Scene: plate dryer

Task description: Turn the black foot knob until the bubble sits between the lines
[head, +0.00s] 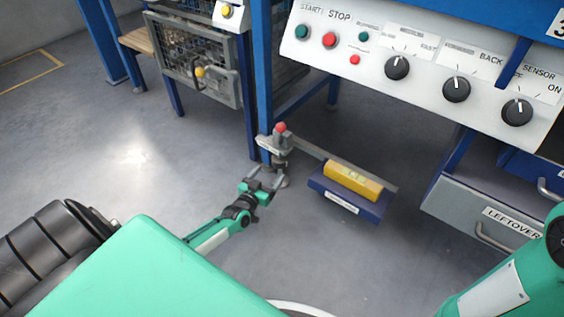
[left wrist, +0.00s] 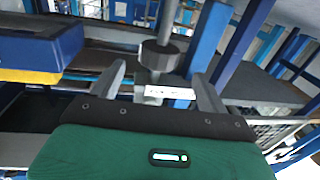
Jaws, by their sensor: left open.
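My left gripper (head: 268,176) is open at the foot of the blue leg in the head view. In the left wrist view its two fingers (left wrist: 160,88) stand apart on either side of a vertical rod. A dark round knob (left wrist: 158,56) sits on that rod, just beyond the fingertips; I cannot tell whether they touch it. A yellow spirit level (head: 353,181) lies on a blue ledge (head: 345,204) to the right of the leg. My right gripper is out of view.
A red-topped fitting (head: 280,128) stands directly above the gripper. A white control panel (head: 425,70) with buttons and dials overhangs the right. A drawer marked LEFTOVER (head: 470,212) is below it. A wire cage (head: 195,62) stands behind left. The floor at left is clear.

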